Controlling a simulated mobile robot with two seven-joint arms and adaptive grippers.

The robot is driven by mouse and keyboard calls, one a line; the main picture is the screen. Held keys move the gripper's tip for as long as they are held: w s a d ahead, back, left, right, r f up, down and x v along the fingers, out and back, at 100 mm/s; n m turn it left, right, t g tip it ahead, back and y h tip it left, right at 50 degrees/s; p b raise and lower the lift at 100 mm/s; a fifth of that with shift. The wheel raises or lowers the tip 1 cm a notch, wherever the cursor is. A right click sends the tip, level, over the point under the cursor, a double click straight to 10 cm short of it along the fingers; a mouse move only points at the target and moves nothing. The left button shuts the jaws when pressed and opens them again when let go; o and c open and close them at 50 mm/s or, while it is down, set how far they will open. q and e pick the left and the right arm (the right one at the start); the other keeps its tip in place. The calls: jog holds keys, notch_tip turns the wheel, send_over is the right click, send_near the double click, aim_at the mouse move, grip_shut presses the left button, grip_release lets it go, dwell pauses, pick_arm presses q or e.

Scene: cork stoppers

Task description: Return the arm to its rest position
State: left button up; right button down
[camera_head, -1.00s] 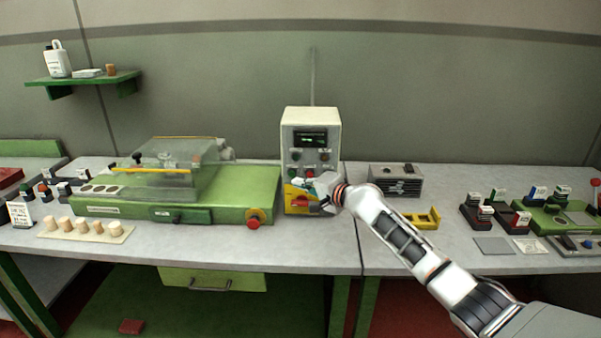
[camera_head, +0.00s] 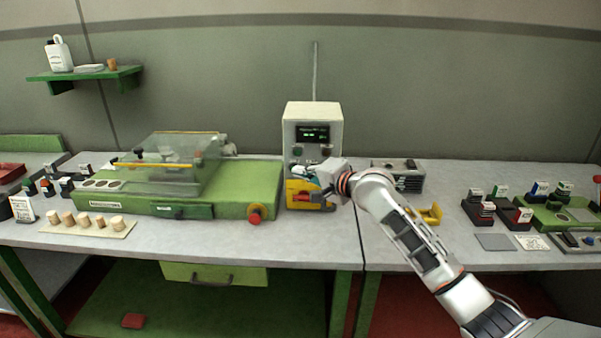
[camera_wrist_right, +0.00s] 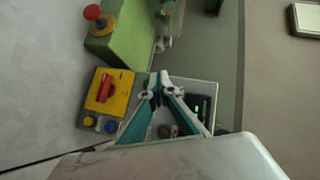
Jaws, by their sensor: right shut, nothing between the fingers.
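My right arm reaches in from the lower right. Its right gripper (camera_head: 309,174) is in front of the lower half of the white control box (camera_head: 312,115) at the back of the bench. In the right wrist view the teal fingers of the right gripper (camera_wrist_right: 159,82) meet at their tips, with nothing between them. There the box's yellow panel with a red switch (camera_wrist_right: 105,89) lies to the left of the fingers and its dark display (camera_wrist_right: 200,107) to the right. The fingers hide part of the box's face. My left gripper is not in view.
A green machine (camera_head: 235,195) with a clear cover stands left of the box. Several corks (camera_head: 84,220) stand on a board at the front left. A yellow holder (camera_head: 432,214) and a grey block (camera_head: 408,180) are close to my right forearm. Stamps (camera_head: 484,206) stand further right.

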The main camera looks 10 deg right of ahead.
jog(key=s+d+f+n+g+h, duration=0.15)
jog(key=s+f+n, duration=0.35)
jog(key=s+f, duration=0.5)
jog(key=s+d+f+n+g+h, duration=0.1)
jog(key=s+d+f+n+h, duration=0.2)
jog(key=s+f, duration=0.75)
jog(key=s+d+f+n+g+h, duration=0.15)
jog(key=s+d+n+h, duration=0.4)
jog(key=s, duration=0.75)
jog(key=s+d+f+n+g+h, duration=0.1)
jog(key=s+d+n+g+h, duration=0.15)
jog(key=s+d, duration=0.8)
jog(key=s+a+f+m+t+y, duration=0.1)
jog(key=a+f+y, duration=0.6)
jog(key=a+f, duration=0.9)
jog(key=shift+a+f+m+t, duration=0.25)
jog(key=shift+m+t, duration=0.45)
jog(key=shift+t, duration=0.45)
jog(key=shift+s+y, duration=0.1)
jog(key=shift+y, duration=0.15)
